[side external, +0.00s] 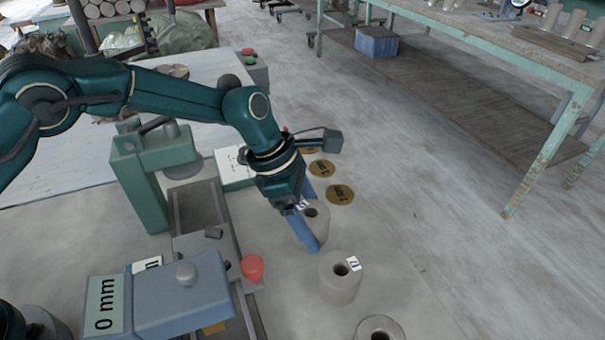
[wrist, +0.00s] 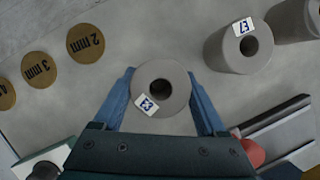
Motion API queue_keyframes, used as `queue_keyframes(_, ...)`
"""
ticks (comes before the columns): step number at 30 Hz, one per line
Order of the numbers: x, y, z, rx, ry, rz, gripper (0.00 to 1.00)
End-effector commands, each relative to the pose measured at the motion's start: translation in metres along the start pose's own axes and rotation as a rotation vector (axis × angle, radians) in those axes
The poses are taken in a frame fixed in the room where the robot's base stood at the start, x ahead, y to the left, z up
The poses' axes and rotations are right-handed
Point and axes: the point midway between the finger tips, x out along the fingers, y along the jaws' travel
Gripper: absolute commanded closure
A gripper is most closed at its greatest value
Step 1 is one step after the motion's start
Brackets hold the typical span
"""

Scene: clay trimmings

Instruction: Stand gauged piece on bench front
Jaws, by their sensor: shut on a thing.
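A grey clay cylinder with a hole in its top, labelled E3 (wrist: 163,78), is between the two blue fingers of my gripper (wrist: 160,88) in the wrist view. The fingers are shut on its sides. In the side view the same cylinder (side external: 322,228) is upright and partly hidden by the near finger of my gripper (side external: 314,230). It is at or close to the bench surface (side external: 420,300); I cannot tell whether its base touches. The gauge (side external: 160,298) at lower left shows 0 mm.
A cylinder labelled E7 (side external: 340,278) stands close by, with another (side external: 379,330) beyond it. Gold discs marked in mm (side external: 340,194) lie in a row behind the held piece. Bench to the right is clear.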

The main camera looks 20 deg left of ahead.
Motion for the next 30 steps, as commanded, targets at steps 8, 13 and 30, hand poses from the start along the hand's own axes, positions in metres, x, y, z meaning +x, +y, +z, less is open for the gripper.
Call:
queue_keyframes(8, 0.001, 0.0, 0.0, 0.001, -0.002, 0.002, 1.0)
queue_keyframes(13, 0.004, 0.0, -0.002, 0.001, 0.0, 0.001, 0.11)
queue_keyframes(30, -0.032, 0.001, 0.0, 0.001, -0.003, 0.005, 0.0)
